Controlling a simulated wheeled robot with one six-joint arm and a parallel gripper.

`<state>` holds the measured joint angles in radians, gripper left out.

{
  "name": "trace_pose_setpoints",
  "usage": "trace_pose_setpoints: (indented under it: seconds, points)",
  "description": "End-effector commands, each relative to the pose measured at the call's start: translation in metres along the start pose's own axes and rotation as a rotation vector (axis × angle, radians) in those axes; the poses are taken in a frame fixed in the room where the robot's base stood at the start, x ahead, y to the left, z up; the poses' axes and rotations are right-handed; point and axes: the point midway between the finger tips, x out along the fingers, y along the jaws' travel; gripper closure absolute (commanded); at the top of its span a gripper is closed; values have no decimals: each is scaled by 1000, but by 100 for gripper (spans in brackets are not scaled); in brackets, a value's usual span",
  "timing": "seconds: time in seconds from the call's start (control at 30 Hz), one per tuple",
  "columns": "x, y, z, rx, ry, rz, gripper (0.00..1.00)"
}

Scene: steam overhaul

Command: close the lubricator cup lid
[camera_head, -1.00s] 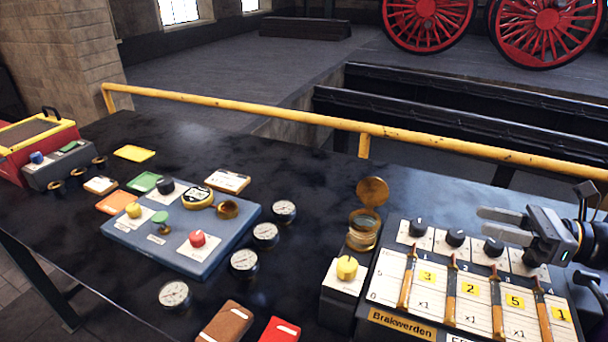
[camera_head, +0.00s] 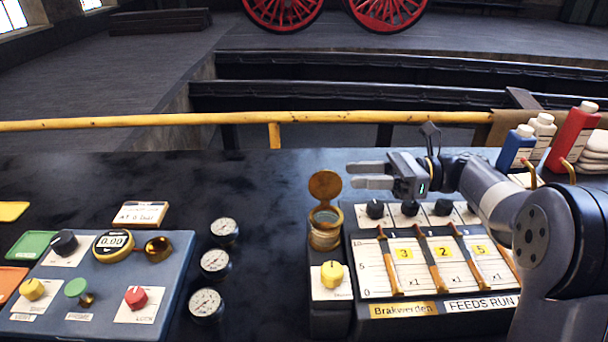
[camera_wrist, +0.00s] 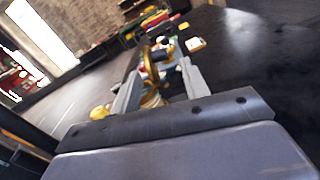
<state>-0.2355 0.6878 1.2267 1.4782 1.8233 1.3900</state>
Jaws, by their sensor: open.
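The lubricator cup (camera_head: 325,229) is a brass and glass cup at the left of the Brakwerden panel. Its round brass lid (camera_head: 325,184) stands upright on its hinge at the back, so the cup is open. My gripper (camera_head: 352,176) is to the right of the lid, at about its height, with its two grey fingers pointing left. The fingers are apart and empty, and a gap separates them from the lid. In the wrist view, brass-coloured parts (camera_wrist: 152,98) show between the two fingers, blurred.
A yellow knob (camera_head: 332,274) stands in front of the cup, and black knobs (camera_head: 375,208) stand to its right. Several gauges (camera_head: 215,262) and a blue panel (camera_head: 60,262) lie left. Bottles (camera_head: 519,146) stand at the back right. A yellow rail (camera_head: 150,121) runs behind the bench.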

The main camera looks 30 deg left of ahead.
Motion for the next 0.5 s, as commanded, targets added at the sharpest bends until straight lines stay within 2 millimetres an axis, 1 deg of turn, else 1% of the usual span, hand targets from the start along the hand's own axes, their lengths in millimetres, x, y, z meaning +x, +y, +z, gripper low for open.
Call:
trace_pose_setpoints:
  seconds: [0.1,0.3,0.4,0.5]
  points:
    - [23,1,0,-1,0,4,57]
    - [61,1,0,0,1,3,57]
    - [76,1,0,-1,0,2,57]
    - [86,1,0,-1,0,2,57]
